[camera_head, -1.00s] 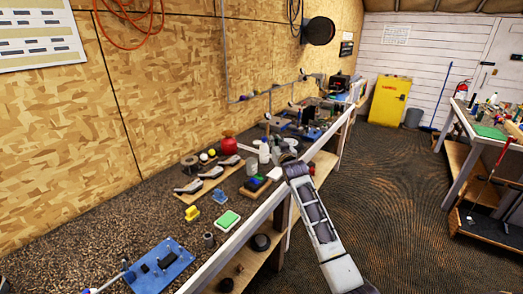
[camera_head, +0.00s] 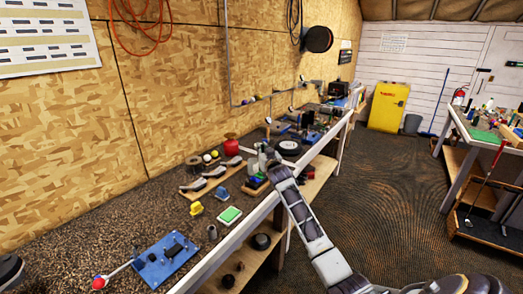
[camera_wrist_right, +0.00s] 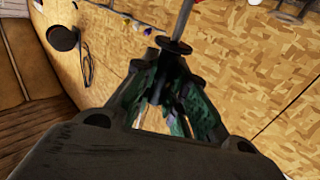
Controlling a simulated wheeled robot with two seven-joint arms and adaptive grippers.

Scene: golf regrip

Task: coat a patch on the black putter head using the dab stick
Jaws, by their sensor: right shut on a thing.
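My right gripper (camera_head: 268,158) is over the workbench, beside the white bottles. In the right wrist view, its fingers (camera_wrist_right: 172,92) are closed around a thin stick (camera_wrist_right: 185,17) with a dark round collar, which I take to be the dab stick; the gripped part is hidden. Three dark club heads lie on a wooden board (camera_head: 200,197) left of the gripper; I cannot tell which, if any, is the black putter head. A dark shape is cut off at the lower left edge; I cannot tell whether it is my left arm.
A blue plate (camera_head: 150,272) with a black block lies at the near end of the bench. The floor (camera_head: 385,190) right of the bench is clear.

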